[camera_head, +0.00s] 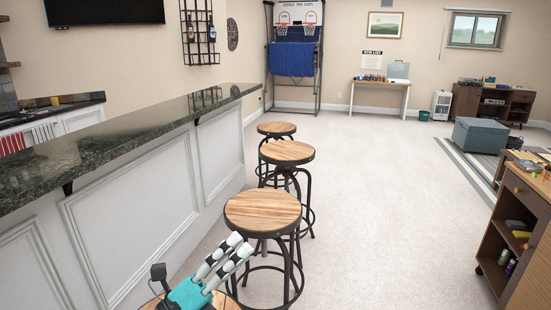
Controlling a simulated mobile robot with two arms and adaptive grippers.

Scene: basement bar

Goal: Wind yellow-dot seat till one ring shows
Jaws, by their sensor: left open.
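Several round wooden-topped stools with black metal frames stand in a row along the bar. The farthest seat (277,128), the second seat (287,151) and the third seat (262,212) show well. The nearest seat (226,303) is mostly cut off by the bottom edge and covered by my gripper. I cannot make out a yellow dot on any seat, and no rings on a screw can be told. My left gripper (238,247), teal with black-and-white fingers, is open and empty above the nearest seat. It overlaps the third stool's near edge in the picture. My right gripper is out of view.
The bar counter (120,135) with white panels runs along the left, close to the stools. A wooden cart (527,192) holding small items stands at the right. A grey-blue chest (480,135) sits farther back. The carpet (390,210) between is clear.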

